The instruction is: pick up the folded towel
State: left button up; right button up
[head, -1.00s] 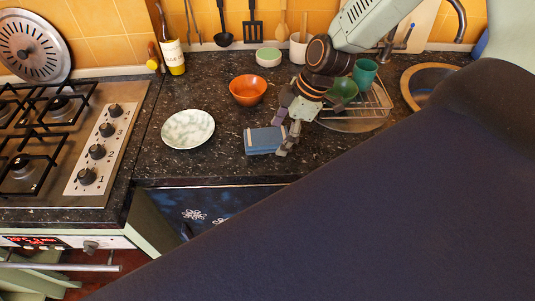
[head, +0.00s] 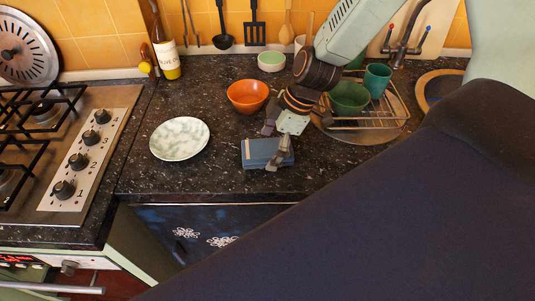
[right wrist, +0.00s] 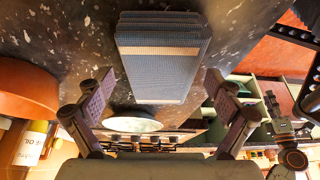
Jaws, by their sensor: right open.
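The folded towel (head: 260,153) is a blue-grey block lying on the dark speckled counter near its front edge. It also shows in the right wrist view (right wrist: 162,60), with its layered folds at the top and a pale stripe across it. My right gripper (head: 275,141) is at the towel's right end, with one finger in front of that end and hiding part of it. In the right wrist view its fingers (right wrist: 160,85) are spread wide, one on each side of the towel, with gaps between. Nothing is held.
An orange bowl (head: 247,96) stands behind the towel, and a pale plate (head: 180,139) lies to its left. A wire dish rack (head: 390,122) with a green bowl (head: 349,97) and a teal cup (head: 377,79) is at the right. The stove (head: 85,160) is at far left.

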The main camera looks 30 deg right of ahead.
aim_at(270, 148)
jog(key=shift+a+r, duration=0.1)
jog(key=shift+s+r, duration=0.1)
jog(key=shift+s, duration=0.15)
jog(key=shift+c, duration=1.4)
jog(key=shift+w, duration=0.25)
jog(key=c, duration=0.6)
jog(key=shift+s, duration=0.15)
jog(key=c, duration=0.4)
jog(key=shift+r, duration=0.15)
notch_tip(270, 148, up, 10)
jog(key=p, duration=0.5)
jog(key=shift+f, duration=0.2)
